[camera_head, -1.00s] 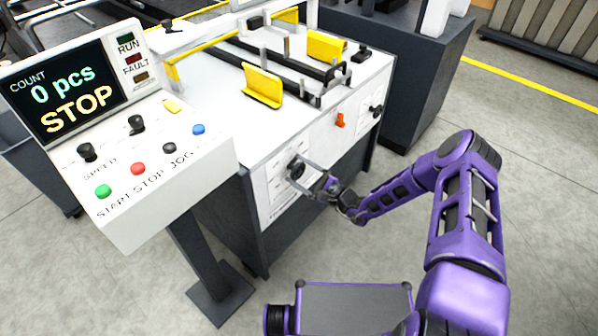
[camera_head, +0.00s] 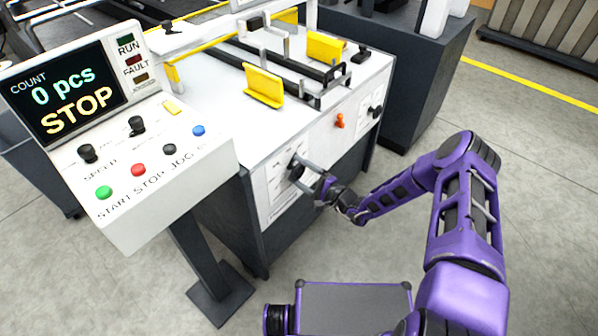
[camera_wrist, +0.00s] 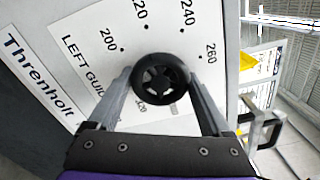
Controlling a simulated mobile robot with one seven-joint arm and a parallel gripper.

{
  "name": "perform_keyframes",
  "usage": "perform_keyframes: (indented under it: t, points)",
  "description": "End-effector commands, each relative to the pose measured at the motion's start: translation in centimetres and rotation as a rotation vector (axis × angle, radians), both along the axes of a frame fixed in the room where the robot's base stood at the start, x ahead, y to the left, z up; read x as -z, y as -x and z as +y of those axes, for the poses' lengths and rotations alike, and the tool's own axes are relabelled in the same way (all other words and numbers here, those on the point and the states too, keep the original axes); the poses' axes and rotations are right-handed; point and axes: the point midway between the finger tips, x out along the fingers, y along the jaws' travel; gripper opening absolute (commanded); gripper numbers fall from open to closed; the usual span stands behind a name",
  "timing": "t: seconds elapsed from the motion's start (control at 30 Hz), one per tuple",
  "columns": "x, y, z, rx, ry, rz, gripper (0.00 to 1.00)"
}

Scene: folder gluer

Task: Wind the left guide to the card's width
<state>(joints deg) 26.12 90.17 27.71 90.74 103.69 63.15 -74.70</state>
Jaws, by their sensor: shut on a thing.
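The black round knob (camera_wrist: 160,79) of the left guide sits on a white dial plate (camera_wrist: 85,45) printed "LEFT GUIDE", with numbers such as 200, 240 and 260 around it. My gripper (camera_wrist: 160,86) has one finger on each side of the knob and is shut on it. In the head view the knob (camera_head: 296,169) is on the machine's front panel, with my gripper (camera_head: 303,171) reaching it from the right. The yellow left guide (camera_head: 264,86) stands on the white table top. I cannot read the dial setting; part of the scale is hidden. No card can be made out.
Another yellow guide (camera_head: 326,46) stands farther right on the table. An orange knob (camera_head: 340,121) and a black knob (camera_head: 375,111) are along the same front panel. The control console (camera_head: 150,200) stands close on the left, its screen reading 0 pcs and STOP.

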Motion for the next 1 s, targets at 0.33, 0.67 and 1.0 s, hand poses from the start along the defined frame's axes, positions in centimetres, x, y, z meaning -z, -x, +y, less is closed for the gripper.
perform_keyframes:
  t: [0.33, 0.67, 1.0]
  points:
    - [0.1, 0.0, 0.0, 0.0, -0.001, 0.002, 1.0]
    - [0.0, 0.4, -0.6, 0.001, -0.001, 0.002, 1.0]
    - [0.0, 4.8, -6.4, 0.005, 0.0, 0.003, 1.0]
